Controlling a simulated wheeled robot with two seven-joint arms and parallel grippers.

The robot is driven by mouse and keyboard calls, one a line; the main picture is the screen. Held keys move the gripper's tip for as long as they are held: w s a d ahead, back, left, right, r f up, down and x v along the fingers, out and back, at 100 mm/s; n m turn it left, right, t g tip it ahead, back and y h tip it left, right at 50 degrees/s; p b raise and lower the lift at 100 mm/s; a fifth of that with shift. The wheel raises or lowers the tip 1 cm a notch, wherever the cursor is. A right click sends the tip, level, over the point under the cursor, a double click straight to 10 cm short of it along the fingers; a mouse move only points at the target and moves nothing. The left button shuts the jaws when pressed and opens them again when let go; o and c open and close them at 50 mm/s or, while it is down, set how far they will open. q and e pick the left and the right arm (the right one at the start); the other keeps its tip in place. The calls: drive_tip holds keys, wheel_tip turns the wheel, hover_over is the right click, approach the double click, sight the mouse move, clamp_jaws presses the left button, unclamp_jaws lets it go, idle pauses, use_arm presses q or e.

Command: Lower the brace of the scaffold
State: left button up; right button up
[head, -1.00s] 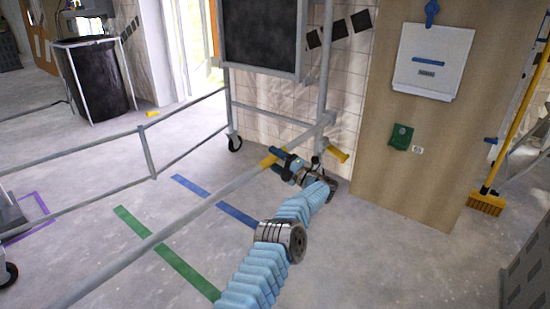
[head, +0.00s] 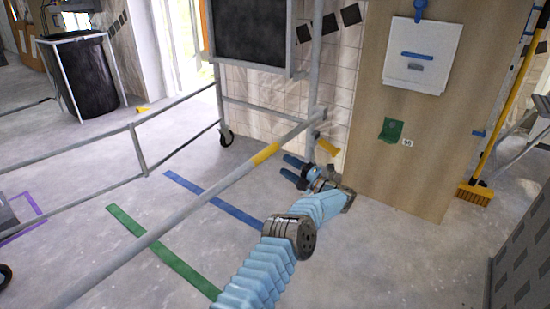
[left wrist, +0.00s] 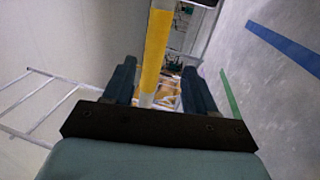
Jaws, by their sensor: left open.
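The scaffold's brace is a long grey bar (head: 195,203) slanting from the lower left up to the scaffold frame (head: 315,80). It has a yellow section (head: 265,153) near its upper end. In the left wrist view this yellow section (left wrist: 157,45) shows between my two fingers. My left gripper (head: 288,167) is open and empty, just below and right of the yellow section, with a visible gap in the head view. Its fingers also show in the left wrist view (left wrist: 158,88). My right gripper is not in view.
A yellow handle-like piece (head: 327,146) sits at the scaffold post, close to my left gripper. A wooden panel (head: 375,175) stands to the right, with a broom (head: 475,192) beyond it. Blue tape (head: 215,200) and green tape (head: 160,250) mark open floor.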

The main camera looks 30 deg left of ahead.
use_arm(q)
drive_tip(key=shift+v, duration=2.1)
drive_tip(key=shift+f, duration=0.1)
